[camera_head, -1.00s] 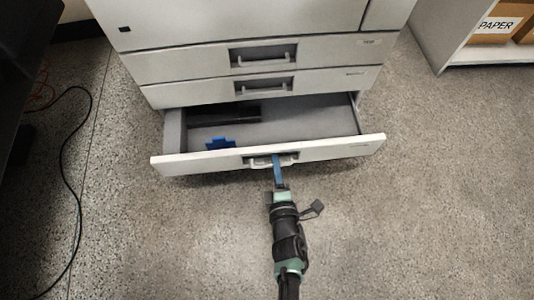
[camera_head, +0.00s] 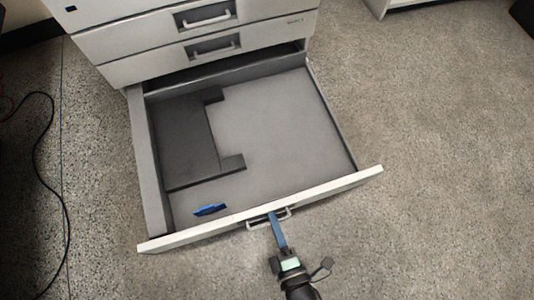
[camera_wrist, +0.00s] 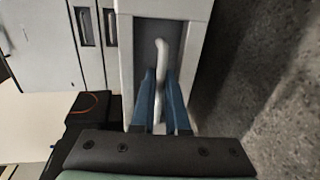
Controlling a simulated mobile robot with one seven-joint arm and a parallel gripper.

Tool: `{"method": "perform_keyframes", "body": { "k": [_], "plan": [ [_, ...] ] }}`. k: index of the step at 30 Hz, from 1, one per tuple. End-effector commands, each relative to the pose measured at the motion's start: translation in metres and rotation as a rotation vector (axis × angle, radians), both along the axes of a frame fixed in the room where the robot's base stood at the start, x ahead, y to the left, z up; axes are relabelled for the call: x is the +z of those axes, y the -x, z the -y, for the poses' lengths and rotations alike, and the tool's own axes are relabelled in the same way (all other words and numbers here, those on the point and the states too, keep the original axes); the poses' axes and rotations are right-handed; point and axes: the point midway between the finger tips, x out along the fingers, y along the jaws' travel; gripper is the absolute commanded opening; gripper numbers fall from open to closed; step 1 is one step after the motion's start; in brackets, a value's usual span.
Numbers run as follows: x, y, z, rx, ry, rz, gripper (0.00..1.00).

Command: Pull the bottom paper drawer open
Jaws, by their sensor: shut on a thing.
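The bottom paper drawer (camera_head: 368,178) of the grey-white machine stands far out in the head view, its inside open to view. Inside it are a dark grey plate (camera_head: 185,140) and a small blue piece (camera_head: 209,209) near the front. The drawer's pale handle (camera_head: 285,213) is at the middle of its front. My gripper (camera_head: 273,219) is at this handle, its blue fingers shut on it.
Two shut drawers with handles, an upper one (camera_head: 205,18) and a lower one (camera_head: 215,46), sit above the open drawer. A black cable (camera_head: 55,170) lies on the floor at left. The speckled floor (camera_head: 440,130) at right is clear.

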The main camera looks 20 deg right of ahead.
Motion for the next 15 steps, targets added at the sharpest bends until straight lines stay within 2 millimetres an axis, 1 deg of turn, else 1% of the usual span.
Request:
{"method": "perform_keyframes", "body": {
  "k": [1,6,15],
  "plan": [
    [0.0,0.006,0.001,-0.002,0.0,0.0,0.0],
    [0.0,0.016,0.001,-0.003,0.0,0.001,0.0],
    [0.0,0.017,0.001,-0.003,0.0,0.002,0.0]
  ]
}}
